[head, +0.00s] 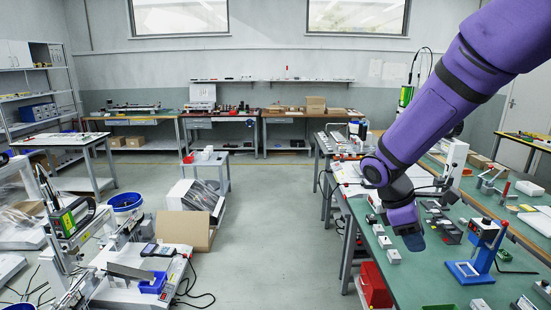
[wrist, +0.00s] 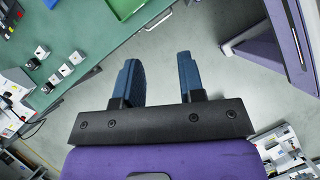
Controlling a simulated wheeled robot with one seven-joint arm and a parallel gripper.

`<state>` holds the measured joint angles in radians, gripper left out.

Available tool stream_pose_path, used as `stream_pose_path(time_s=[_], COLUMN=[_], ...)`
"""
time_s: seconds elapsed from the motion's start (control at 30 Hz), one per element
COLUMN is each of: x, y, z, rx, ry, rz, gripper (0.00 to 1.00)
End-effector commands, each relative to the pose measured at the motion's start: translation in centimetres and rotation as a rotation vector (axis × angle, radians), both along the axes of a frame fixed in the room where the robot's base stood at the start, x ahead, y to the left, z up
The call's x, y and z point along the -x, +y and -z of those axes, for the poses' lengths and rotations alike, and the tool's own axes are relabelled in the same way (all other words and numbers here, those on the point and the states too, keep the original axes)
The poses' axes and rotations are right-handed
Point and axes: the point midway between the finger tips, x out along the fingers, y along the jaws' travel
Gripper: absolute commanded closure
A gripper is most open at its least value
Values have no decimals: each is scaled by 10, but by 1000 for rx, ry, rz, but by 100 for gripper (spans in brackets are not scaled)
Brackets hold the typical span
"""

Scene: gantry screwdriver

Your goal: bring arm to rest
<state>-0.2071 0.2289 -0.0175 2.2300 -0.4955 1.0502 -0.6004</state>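My purple arm (head: 430,100) comes in from the upper right in the head view and bends down over the green workbench (head: 415,280). Only grey floor shows between the fingers, and nothing is held.
On the bench are small grey-white boxes (head: 385,242), a blue stand (head: 480,255) and a white-and-black device (head: 453,160). A red bin (head: 374,285) sits below the bench's left edge. A gantry machine (head: 75,225) and an open cardboard box (head: 185,230) stand at left. The middle floor is clear.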

Motion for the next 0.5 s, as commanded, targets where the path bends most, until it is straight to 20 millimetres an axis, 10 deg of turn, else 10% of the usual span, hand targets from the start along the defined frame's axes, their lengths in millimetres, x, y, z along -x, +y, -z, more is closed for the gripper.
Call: stream_pose_path(time_s=[0.5], x=[71], y=[-8], z=[-95], rx=[-186], ry=[-380], rz=[411], gripper=[64])
